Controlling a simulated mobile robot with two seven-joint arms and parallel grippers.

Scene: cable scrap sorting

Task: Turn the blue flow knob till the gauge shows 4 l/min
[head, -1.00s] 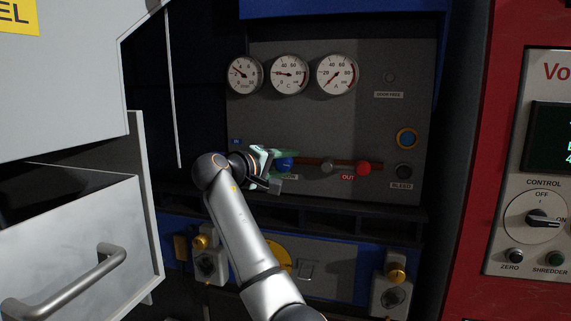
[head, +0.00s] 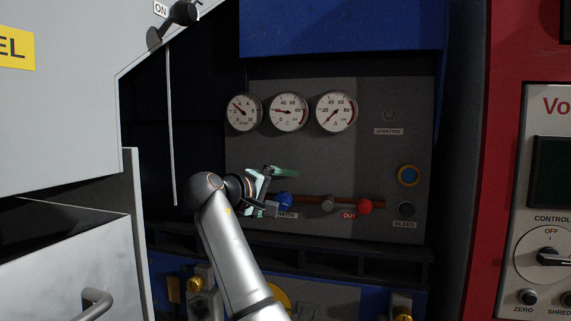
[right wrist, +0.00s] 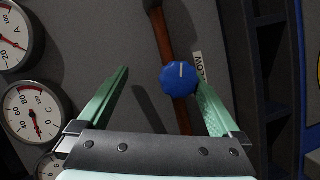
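The blue flow knob (head: 283,200) sits at the left end of a brown pipe on the grey panel. The right wrist view shows its round face (right wrist: 178,79) with a pale mark. My right gripper (head: 281,190) is at the knob, with its green fingers apart. In the right wrist view the gripper (right wrist: 161,72) is open; the knob lies nearer the right finger and a gap separates it from the left one. I cannot tell whether it touches. The flow gauge (head: 244,112) is leftmost; its needle points up-left, apparently near 2. My left gripper is not in view.
Gauges C (head: 289,112) and A (head: 336,112) are beside the flow gauge. A ledge (head: 300,249) runs below; a grey cabinet (head: 60,140) is at left and a red cabinet (head: 508,60) at right.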

